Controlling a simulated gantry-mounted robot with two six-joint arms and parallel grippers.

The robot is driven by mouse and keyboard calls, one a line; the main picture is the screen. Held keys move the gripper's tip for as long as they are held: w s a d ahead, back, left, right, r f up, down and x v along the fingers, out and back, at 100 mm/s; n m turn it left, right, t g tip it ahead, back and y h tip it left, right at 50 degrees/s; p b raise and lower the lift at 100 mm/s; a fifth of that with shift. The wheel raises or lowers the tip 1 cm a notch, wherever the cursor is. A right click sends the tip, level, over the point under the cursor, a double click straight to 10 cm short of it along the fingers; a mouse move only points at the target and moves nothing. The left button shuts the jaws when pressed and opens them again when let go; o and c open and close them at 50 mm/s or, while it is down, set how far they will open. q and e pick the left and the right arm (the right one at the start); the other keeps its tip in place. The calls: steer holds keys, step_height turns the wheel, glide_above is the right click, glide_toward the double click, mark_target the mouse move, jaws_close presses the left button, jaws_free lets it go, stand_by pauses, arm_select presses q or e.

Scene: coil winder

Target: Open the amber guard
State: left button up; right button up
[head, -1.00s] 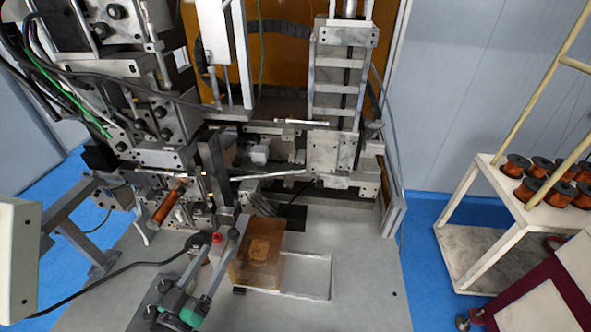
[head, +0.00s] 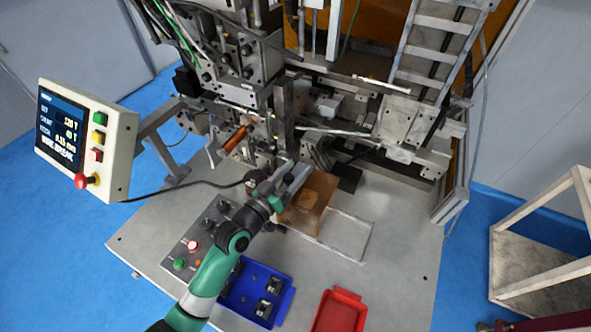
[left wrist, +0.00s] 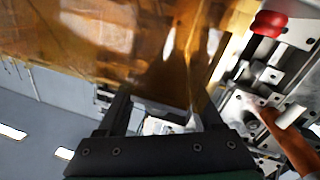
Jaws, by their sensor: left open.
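The amber guard (head: 315,205) is a translucent amber box-like cover on the grey machine table, in front of the winding mechanism. It is down, beside a thin rectangular frame outline on the table. My left gripper (head: 297,180) is at the guard's upper left edge in the head view, with its fingers apart. In the left wrist view the amber guard (left wrist: 150,70) fills the upper part, just beyond the open fingers of my left gripper (left wrist: 165,112). I cannot tell whether a finger touches it. My right gripper is not in view.
The winder mechanism with a copper coil (head: 237,140) stands behind. A button box (head: 200,235) lies under my left arm. A blue tray (head: 285,318), a red tray (head: 338,312) and a control screen (head: 85,140) are nearby.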

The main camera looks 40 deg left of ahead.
arm_select(q)
steer(key=shift+w, duration=0.15)
jaws_close()
stand_by(1.4)
